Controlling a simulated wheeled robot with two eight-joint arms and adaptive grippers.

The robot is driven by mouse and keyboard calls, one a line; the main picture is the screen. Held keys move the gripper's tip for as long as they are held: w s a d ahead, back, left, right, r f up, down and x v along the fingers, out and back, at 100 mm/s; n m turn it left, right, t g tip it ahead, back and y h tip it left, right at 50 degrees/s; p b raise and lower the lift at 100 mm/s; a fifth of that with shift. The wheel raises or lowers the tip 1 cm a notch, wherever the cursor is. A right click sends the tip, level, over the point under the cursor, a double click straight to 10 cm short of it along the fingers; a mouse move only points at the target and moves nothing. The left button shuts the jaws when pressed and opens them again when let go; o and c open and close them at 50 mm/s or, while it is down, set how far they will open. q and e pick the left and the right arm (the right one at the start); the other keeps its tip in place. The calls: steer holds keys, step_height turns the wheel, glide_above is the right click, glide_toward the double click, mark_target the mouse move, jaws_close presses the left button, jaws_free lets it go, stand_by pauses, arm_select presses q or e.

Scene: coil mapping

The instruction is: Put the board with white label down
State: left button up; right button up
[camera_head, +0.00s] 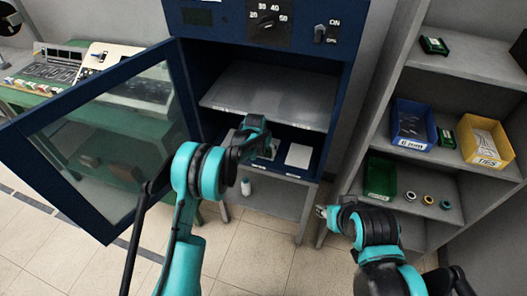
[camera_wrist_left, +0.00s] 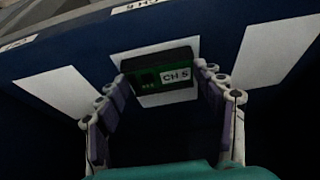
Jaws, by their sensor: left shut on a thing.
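The board with a white label (camera_wrist_left: 150,84) is dark and green. Its label reads something like "CH S" in the left wrist view. My left gripper (camera_wrist_left: 163,90) has its fingers on both sides of the board and is shut on it. The board is in front of a white patch on a blue surface; I cannot tell whether it touches it. In the head view my left gripper (camera_head: 258,145) reaches into the lower part of the open blue cabinet and mostly hides the board. My right gripper (camera_head: 322,211) is outside, right of the cabinet; its fingers are too small to judge.
The cabinet's glass door (camera_head: 110,130) stands open at left. A grey shelf (camera_head: 268,95) is above my left gripper. A white patch (camera_head: 298,156) is bare. The right rack holds a blue bin (camera_head: 412,127), yellow bin (camera_head: 487,140), green bin (camera_head: 380,178) and other boards (camera_head: 434,45).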

arm_select(q)
steer(key=shift+r, duration=0.15)
steer(key=shift+f, duration=0.2)
steer(key=o, duration=1.2)
